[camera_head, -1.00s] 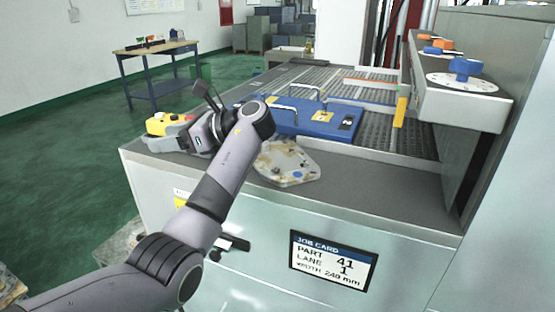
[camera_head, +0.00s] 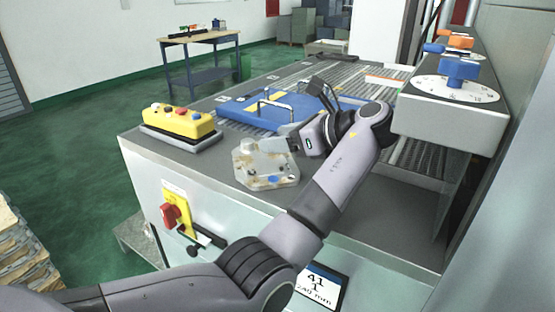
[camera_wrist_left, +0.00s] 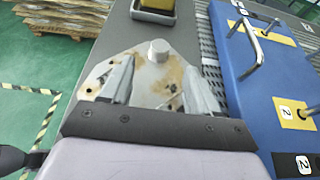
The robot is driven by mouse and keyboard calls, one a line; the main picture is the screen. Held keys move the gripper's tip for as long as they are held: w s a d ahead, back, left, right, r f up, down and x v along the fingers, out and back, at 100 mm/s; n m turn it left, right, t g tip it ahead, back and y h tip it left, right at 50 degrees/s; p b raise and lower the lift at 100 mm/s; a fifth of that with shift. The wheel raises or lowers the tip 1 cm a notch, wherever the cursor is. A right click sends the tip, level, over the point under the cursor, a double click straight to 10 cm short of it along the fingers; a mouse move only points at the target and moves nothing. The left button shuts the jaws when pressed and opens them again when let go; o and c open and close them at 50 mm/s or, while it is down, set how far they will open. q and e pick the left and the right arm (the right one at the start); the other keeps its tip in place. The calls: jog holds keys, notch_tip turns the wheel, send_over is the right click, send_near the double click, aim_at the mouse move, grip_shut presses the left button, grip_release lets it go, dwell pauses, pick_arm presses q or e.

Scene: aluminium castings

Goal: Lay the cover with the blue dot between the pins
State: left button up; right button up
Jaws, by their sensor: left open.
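The cover (camera_head: 252,170) is a pale, brown-stained flat casting with a raised round boss and a blue dot near its front edge. It lies on the grey deck at the front of the machine. My left gripper (camera_head: 275,146) comes over it from the right. In the left wrist view my open fingers (camera_wrist_left: 160,72) spread over the cover (camera_wrist_left: 150,86), with the boss beyond and between their tips; nothing is held. Whether the fingers touch the cover cannot be told. I cannot make out the pins. My right gripper is not in view.
Behind the cover a blue plate (camera_head: 240,111) with metal handles lies on the roller bed. A yellow button box (camera_head: 178,122) stands at the deck's left. A dial housing (camera_head: 450,122) with blue and orange knobs rises at the right. Grey deck between box and cover is clear.

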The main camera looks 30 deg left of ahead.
aim_at(248, 141)
pick_arm(q)
jog(key=shift+p+x, duration=0.65)
jog(key=shift+x, duration=2.95)
jog(key=shift+c, duration=0.3)
jog(key=c, duration=1)
jog(key=shift+r, duration=0.1)
grip_shut()
